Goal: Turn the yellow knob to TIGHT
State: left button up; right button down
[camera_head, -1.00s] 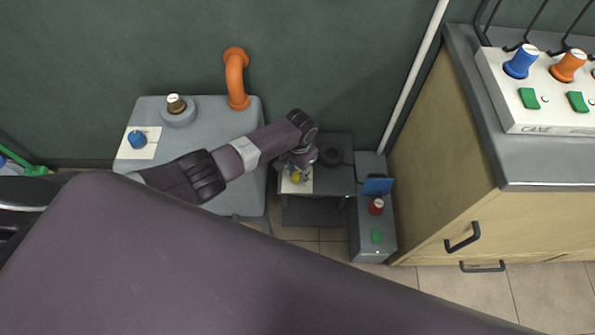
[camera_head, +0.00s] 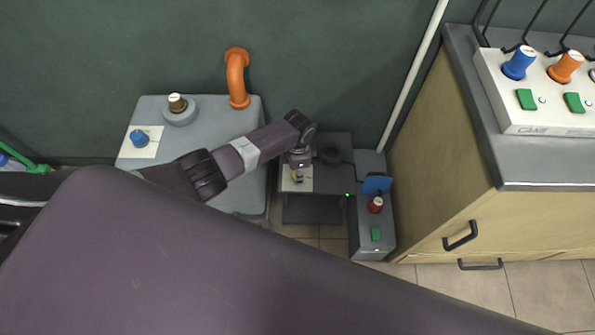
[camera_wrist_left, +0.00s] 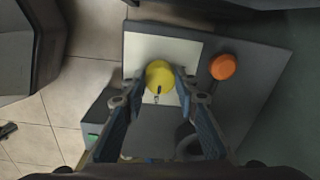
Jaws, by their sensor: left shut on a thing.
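The yellow knob (camera_wrist_left: 159,77) sits on a pale plate (camera_wrist_left: 140,47) on top of the dark grey press. My left gripper (camera_wrist_left: 160,88) is over the plate with one finger on each side of the knob, shut on it. In the head view my left gripper (camera_head: 300,160) points down at the knob (camera_head: 297,176), which is partly hidden by it. The marks on the plate are too small or covered to read. My right gripper is not in view.
An orange round part (camera_wrist_left: 223,66) is beside the plate. A box with a red knob (camera_head: 376,204) and green button (camera_head: 376,234) stands right of the press. A wooden cabinet (camera_head: 450,170) bounds the right.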

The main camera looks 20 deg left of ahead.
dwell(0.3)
pick_arm(q)
jog(key=o, duration=1.1)
jog(key=shift+c, duration=0.2)
jog(key=shift+o, duration=0.5)
jog(key=shift+r, duration=0.4)
notch_tip(320, 180, up, 11)
jog(key=shift+s, duration=0.25)
jog(key=shift+d+r, duration=0.1)
